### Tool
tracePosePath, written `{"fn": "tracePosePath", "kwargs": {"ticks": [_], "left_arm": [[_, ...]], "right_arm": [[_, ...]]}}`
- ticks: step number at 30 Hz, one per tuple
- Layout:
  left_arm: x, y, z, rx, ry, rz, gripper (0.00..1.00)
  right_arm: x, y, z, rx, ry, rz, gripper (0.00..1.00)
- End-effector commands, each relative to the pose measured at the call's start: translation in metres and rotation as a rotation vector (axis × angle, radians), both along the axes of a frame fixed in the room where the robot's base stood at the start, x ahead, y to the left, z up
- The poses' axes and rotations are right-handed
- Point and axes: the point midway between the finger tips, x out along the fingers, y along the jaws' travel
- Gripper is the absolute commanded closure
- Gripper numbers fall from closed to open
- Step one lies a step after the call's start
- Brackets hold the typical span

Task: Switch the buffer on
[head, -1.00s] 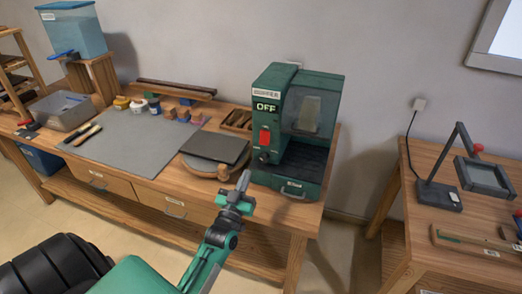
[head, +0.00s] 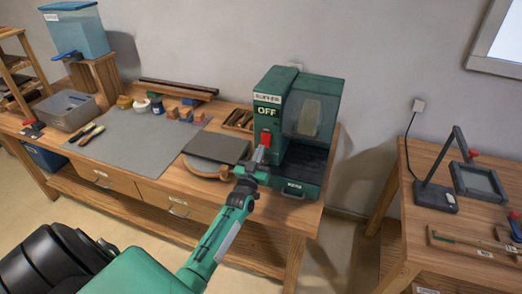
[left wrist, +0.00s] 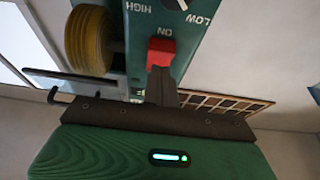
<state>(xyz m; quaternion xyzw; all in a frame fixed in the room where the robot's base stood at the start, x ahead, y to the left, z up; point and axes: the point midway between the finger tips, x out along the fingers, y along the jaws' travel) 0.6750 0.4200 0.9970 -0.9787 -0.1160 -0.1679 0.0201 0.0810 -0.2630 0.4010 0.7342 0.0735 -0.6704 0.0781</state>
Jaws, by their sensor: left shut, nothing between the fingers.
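In the left wrist view the red switch (left wrist: 161,50) sits beside the word ON. My left gripper (head: 259,155) is shut and empty, its tip at the lower part of the red switch. In the left wrist view the shut fingers (left wrist: 160,85) reach right up to the switch; I cannot tell whether they touch it. My right gripper is not in view.
A dark flat plate (head: 217,147) lies left of the buffer, close to my left arm. A grey mat (head: 135,140) with tools covers the bench further left. The buffer's drawer (head: 291,187) is below its opening. A second table (head: 425,220) stands at the right.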

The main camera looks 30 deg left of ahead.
Motion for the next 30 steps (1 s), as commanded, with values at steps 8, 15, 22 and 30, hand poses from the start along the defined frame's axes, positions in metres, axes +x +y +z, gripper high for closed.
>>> {"fn": "tracePosePath", "kwargs": {"ticks": [8,15,22,30], "left_arm": [[0.01,0.002,-0.005,-0.001,0.0,0.0,1.0],[0.01,0.002,-0.006,-0.001,0.0,0.0,1.0],[0.012,0.003,-0.011,0.004,-0.017,0.0,1.0],[0.018,0.004,-0.013,0.019,-0.085,0.001,1.0]], "right_arm": [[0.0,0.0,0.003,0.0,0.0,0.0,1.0],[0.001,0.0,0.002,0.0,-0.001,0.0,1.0],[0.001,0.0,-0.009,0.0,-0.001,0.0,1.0],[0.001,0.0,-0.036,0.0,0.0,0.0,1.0]]}}
